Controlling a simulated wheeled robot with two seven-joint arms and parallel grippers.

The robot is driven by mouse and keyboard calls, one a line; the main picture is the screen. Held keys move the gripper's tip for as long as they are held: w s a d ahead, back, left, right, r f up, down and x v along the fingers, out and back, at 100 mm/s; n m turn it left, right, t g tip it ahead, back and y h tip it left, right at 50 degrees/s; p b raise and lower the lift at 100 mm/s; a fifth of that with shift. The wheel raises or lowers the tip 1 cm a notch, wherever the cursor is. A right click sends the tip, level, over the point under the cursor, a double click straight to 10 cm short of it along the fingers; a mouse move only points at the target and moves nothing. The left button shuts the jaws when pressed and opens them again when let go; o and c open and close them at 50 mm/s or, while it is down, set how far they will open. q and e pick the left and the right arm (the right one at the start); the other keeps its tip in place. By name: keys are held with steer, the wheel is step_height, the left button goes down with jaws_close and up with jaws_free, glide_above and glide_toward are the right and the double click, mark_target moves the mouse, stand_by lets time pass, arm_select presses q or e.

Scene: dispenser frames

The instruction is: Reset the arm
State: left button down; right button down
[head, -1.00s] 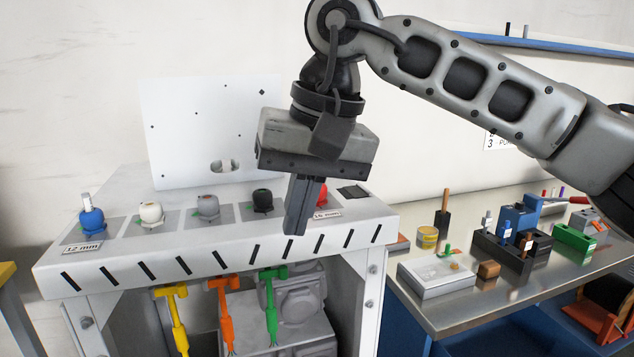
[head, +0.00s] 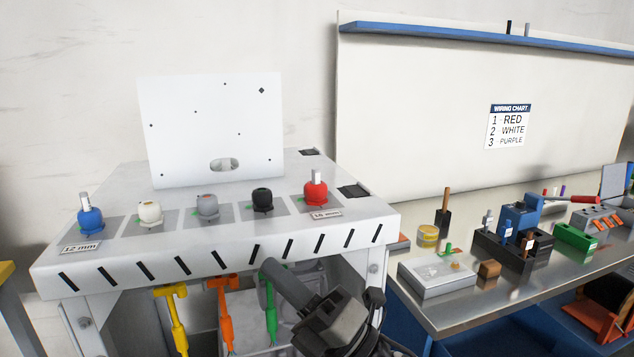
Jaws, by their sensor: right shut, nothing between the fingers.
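My right gripper (head: 275,271) is low in the middle of the head view, in front of the dispenser frame (head: 215,264). Its fingers are shut and empty, pointing up and to the left. They overlap the green hanging tool (head: 271,322) in the picture; I cannot tell whether they touch it. The rest of my right arm is mostly below the picture edge. My left gripper is not in view.
On the dispenser top stand blue (head: 90,220), white (head: 150,213), grey (head: 207,206), black (head: 262,200) and red (head: 316,190) knobs. Yellow (head: 178,320) and orange (head: 225,315) tools hang below. A metal bench (head: 445,318) with blocks and tools is at right.

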steer(key=s+d+f+m+t+h, duration=0.1)
steer(key=d+f+m+t+h, duration=0.1)
steer(key=d+f+m+h, duration=0.45)
steer(key=s+d+f+m+t+h, duration=0.15)
steer(key=f+m+h, duration=0.25)
steer(key=f+m, duration=0.5)
steer(key=d+f+m+t+h, duration=0.1)
steer(key=d+f+m+h, duration=0.4)
steer(key=f+m, duration=0.3)
steer(key=s+d+f+m+g+h, duration=0.2)
steer(key=s+d+f+m+g, duration=0.1)
steer(key=s+f, duration=0.4)
steer(key=s+d+f+m+g+h, duration=0.1)
steer(key=s+d+f+m+g, duration=0.2)
steer(key=s+d+f+m, duration=0.1)
step_height(320, 180, down, 3)
steer(key=s+m, duration=0.1)
steer(key=s, duration=0.1)
steer(key=shift+s+d+h, duration=0.15)
steer(key=shift+s+h, duration=0.2)
steer(key=shift+s, duration=0.05)
steer(key=shift+m, duration=0.25)
